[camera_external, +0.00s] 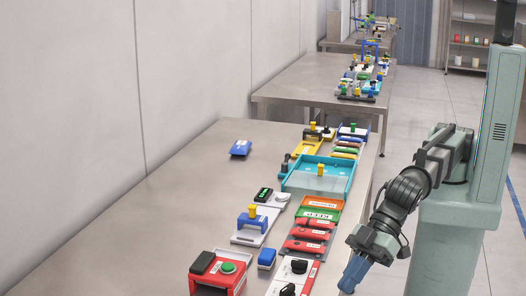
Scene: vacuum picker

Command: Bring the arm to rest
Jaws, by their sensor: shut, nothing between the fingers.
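My arm reaches down from my pale green column at the right of the view. My gripper (350,277) is at the lower end, a blue tip pointing down and to the left. It hangs beside the near right edge of the metal table (120,235), apart from the things on it. Its fingers are shut with nothing visible in them.
The table's right side holds a red box with a green button (218,272), a blue-handled white block (254,226), red tools (308,235) and a teal tray (290,186). A blue piece (240,148) lies apart. The table's left is clear.

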